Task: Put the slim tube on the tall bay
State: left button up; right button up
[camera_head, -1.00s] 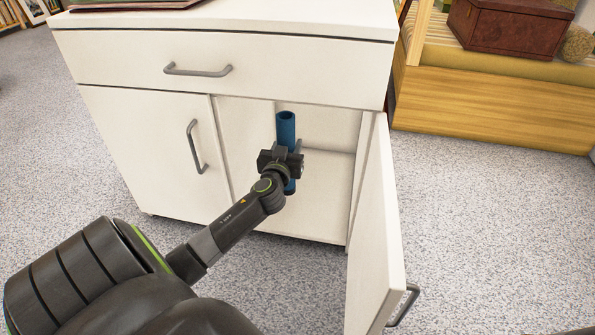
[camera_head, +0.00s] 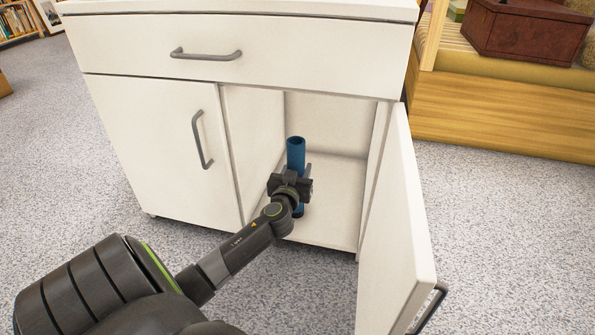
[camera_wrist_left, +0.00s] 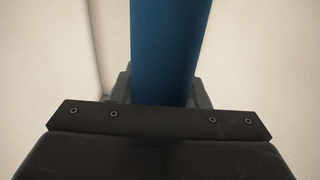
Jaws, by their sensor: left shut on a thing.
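The slim tube is a blue upright cylinder (camera_head: 296,153), held by my left gripper (camera_head: 297,179) around its middle. In the left wrist view the tube (camera_wrist_left: 169,50) stands between the gripper's fingers. The tall bay (camera_head: 325,125) is the open right compartment of the white cabinet, below the drawer. The tube and gripper are at the bay's opening, in front of its pale interior. The tube's lower end shows just below the gripper, near the bay floor (camera_head: 330,228); I cannot tell whether it touches. My right gripper is not in view.
The bay's door (camera_head: 395,230) stands open on the right, close to the opening. A closed door (camera_head: 165,150) is on the left and a closed drawer (camera_head: 230,50) above. A wooden bench (camera_head: 500,110) with a brown box (camera_head: 530,32) stands at the right back. Speckled carpet surrounds the cabinet.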

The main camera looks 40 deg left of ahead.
pick_arm(q)
jog(key=shift+f, duration=0.1)
jog(key=o, duration=1.1)
jog(key=p+v, duration=0.4)
jog(key=v, duration=0.8)
